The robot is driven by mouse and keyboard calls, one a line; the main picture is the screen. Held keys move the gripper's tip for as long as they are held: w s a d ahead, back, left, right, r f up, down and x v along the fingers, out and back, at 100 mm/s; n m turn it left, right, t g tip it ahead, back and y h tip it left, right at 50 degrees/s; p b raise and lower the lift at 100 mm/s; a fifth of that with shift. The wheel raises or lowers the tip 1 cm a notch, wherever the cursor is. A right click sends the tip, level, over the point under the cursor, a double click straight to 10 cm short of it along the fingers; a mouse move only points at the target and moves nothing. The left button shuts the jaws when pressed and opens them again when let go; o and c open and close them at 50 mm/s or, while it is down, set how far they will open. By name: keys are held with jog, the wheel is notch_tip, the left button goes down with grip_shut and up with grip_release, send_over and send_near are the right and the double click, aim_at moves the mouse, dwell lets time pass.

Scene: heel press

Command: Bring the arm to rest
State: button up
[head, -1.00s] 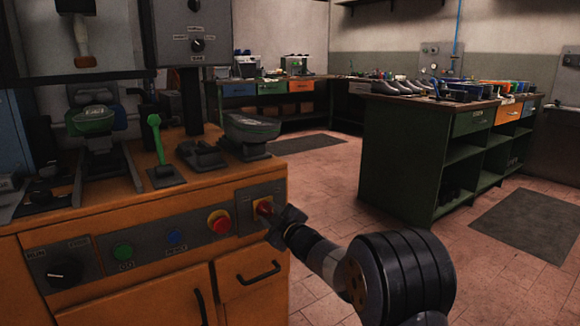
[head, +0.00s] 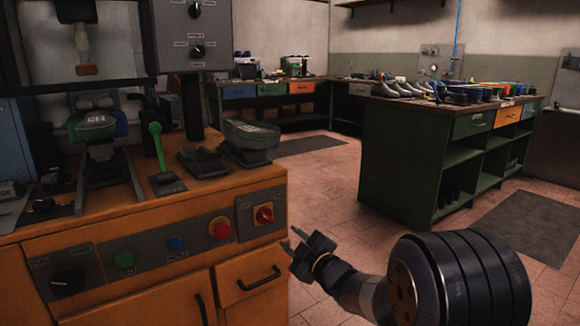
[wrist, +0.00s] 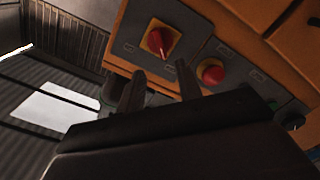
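My gripper (head: 298,240) is in the head view, just right of the orange press cabinet's front corner. Its two fingers are apart with nothing between them, and it is clear of the cabinet. In the wrist view the fingers (wrist: 158,88) also stand apart, pointing toward the cabinet. The red rotary switch (head: 264,214) on its yellow plate is on the cabinet's right front panel, a little left of the fingertips. It also shows in the wrist view (wrist: 159,40), beyond the fingers.
A red stop button (head: 220,228), a blue button (head: 176,243) and a green button (head: 124,259) line the orange cabinet (head: 140,295). A green lever (head: 159,160) stands on top. A green workbench (head: 405,155) is at the right. Open tiled floor lies between.

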aim_at(269, 218)
jog(key=b+x, duration=0.2)
jog(key=x, duration=0.9)
jog(key=shift+a, duration=0.15)
jog(key=shift+r+m+p, duration=0.25)
jog(key=shift+m+p, duration=0.35)
jog(key=shift+p, duration=0.25)
jog(key=shift+m+p, duration=0.4)
jog(key=shift+m, duration=0.1)
jog(key=m+p, duration=0.4)
jog(key=m, duration=0.1)
jog(key=shift+s, duration=0.1)
jog(key=shift+f+m+p, duration=0.2)
jog(key=shift+m+p, duration=0.7)
jog(key=shift+m, duration=0.3)
